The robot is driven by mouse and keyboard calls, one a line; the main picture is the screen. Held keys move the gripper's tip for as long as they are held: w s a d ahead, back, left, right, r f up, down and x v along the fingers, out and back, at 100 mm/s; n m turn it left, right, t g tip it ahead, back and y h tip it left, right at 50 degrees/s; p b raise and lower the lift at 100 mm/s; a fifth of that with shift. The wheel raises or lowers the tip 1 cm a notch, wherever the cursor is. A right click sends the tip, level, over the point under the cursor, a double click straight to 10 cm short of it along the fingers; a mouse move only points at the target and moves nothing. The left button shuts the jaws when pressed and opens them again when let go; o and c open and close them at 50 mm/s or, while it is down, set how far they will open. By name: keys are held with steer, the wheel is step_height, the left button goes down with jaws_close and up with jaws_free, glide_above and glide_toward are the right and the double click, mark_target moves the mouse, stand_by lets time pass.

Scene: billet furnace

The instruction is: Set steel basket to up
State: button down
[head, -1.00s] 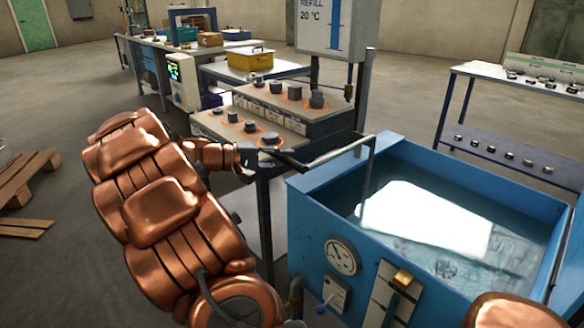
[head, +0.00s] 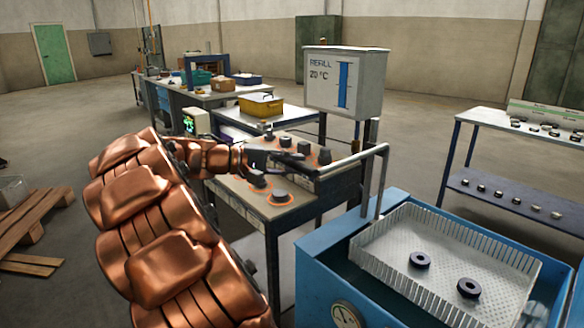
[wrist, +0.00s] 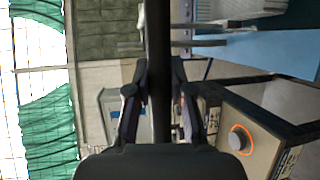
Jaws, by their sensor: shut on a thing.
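The steel basket (head: 402,238) is a perforated pale metal tray with upright slotted walls. In the head view it stands raised at the top of the blue tank (head: 322,262), at lower right. Two dark rings (head: 420,260) lie on its floor. A bent grey handle (head: 372,185) rises from its left side and runs left to a dark bar. My gripper (head: 280,160) is shut on this handle bar. In the wrist view the dark bar passes between the fingers of my gripper (wrist: 160,80). The tank's water is mostly hidden under the basket.
A stepped bench with dark knobs (head: 279,196) stands just left of the handle, below my gripper. A refill box (head: 343,85) stands behind it. A yellow case (head: 260,104) sits farther back. A rack with small parts (head: 505,198) stands right. Pallets (head: 30,225) lie left.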

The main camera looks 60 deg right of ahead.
steer(key=shift+r, duration=0.4)
steer(key=c, duration=1.4)
jaws_free()
steer(key=o, duration=0.4)
steer(key=shift+c, duration=0.2)
steer(key=shift+f, duration=0.15)
steer(key=v, duration=1.2)
